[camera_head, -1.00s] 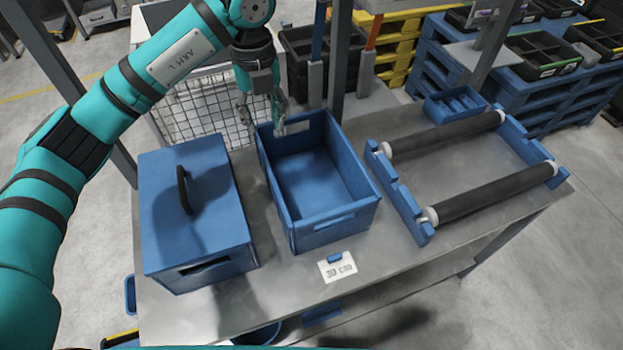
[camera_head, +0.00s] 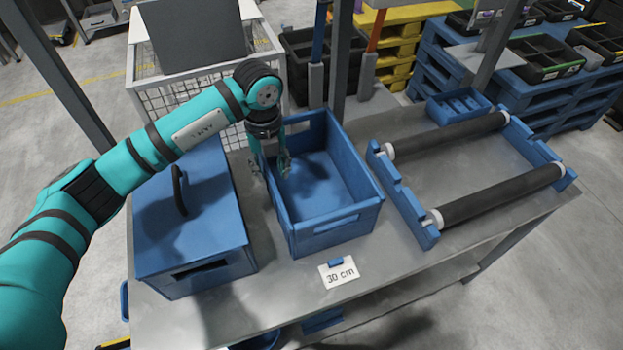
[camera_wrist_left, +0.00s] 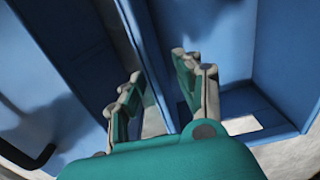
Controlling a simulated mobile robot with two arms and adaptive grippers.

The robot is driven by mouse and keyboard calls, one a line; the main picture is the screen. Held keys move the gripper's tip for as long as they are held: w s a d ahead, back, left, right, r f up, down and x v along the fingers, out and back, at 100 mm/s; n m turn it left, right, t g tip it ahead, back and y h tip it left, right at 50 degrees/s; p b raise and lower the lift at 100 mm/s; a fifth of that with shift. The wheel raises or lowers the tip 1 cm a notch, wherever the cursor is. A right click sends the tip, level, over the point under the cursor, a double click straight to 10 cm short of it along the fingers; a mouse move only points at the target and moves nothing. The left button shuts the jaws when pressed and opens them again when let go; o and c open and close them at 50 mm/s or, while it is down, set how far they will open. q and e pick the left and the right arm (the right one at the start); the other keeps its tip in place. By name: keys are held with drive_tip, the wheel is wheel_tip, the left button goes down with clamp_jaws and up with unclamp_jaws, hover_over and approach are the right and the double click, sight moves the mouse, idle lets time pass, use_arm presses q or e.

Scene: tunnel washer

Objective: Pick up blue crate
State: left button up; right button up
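The open, empty blue crate (camera_head: 335,226) stands upright on the metal table, in the middle of the head view. My left gripper (camera_head: 271,168) points down at its left wall, toward the back. The fingers are apart, one on the outer side of the wall and one on the inner side. In the left wrist view the open fingers (camera_wrist_left: 157,66) show with the crate's wall (camera_wrist_left: 165,35) between them. I cannot tell whether either finger touches it. My right gripper is in neither view.
A lidded blue box (camera_head: 215,215) with a black handle stands close on the crate's left, with a narrow gap. A blue frame with two dark rollers (camera_head: 505,195) lies to the right. A "30 cm" card (camera_head: 339,274) lies in front. A wire cage (camera_head: 205,95) stands behind.

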sight(272, 188)
use_arm(q)
drive_tip(key=f, duration=0.2)
drive_tip(key=f+p, duration=0.1)
drive_tip(key=f, duration=0.1)
drive_tip(key=f+p, duration=0.1)
drive_tip(key=f, duration=0.1)
drive_tip(key=shift+s+a+f, duration=0.15)
drive_tip(key=shift+s+f, duration=0.1)
drive_tip(key=shift+s, duration=0.1)
drive_tip(key=shift+f, duration=0.35)
drive_tip(key=shift+c, duration=0.3)
clamp_jaws()
drive_tip(key=shift+w+r, duration=0.1)
